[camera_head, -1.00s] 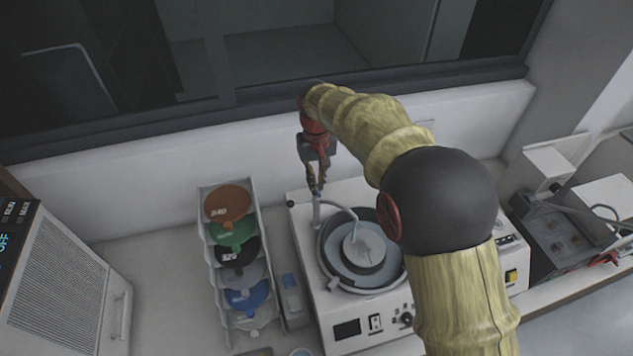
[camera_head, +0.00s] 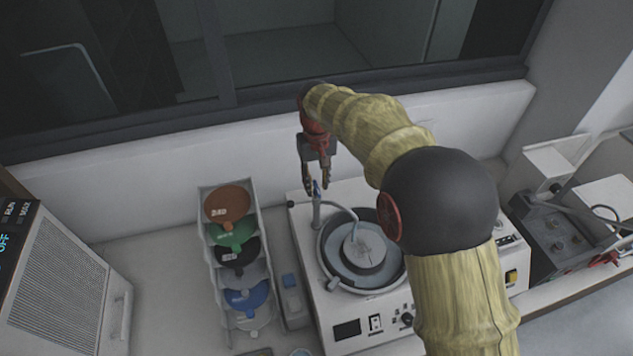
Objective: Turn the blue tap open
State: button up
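The blue tap (camera_head: 316,187) is a small blue piece on top of the grey post at the back left of the white polishing machine (camera_head: 338,318). My gripper (camera_head: 318,186) points down over the post from behind. Its two fingers are spread, one on each side of the tap, with a visible gap between them. I cannot tell whether either finger touches the tap. A curved grey spout (camera_head: 343,207) runs from the post over the round basin (camera_head: 334,275).
A vented machine (camera_head: 62,285) is at far left. Other equipment (camera_head: 557,240) stands right. A wall and window frame lie close behind my gripper.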

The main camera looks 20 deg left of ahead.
notch_tip(320, 180, up, 12)
dwell(0.6)
jog(key=shift+w+a, duration=0.1)
send_over(316, 185)
jog(key=s+d, duration=0.2)
jog(key=d, duration=0.1)
jog(key=f, duration=0.5)
jog(key=shift+s+a+f, duration=0.15)
jog(key=shift+s+a, duration=0.05)
jog(key=s+d+f+m+t+b, duration=0.2)
jog(key=s+d+f+b, duration=0.2)
jog(key=d, duration=1)
jog(key=s+d+f+m+t+b, duration=0.1)
jog(key=s+d+f+m+b, duration=0.2)
jog(key=s+d+b, duration=0.8)
jog(key=s+d+f+m+t+b, duration=0.2)
jog(key=s+d+f+b, duration=0.4)
jog(key=d, duration=1.2)
jog(key=shift+s+f+m+t+b, duration=0.15)
jog(key=shift+s+m+t+b, duration=0.15)
jog(key=shift+s+m+b, duration=0.4)
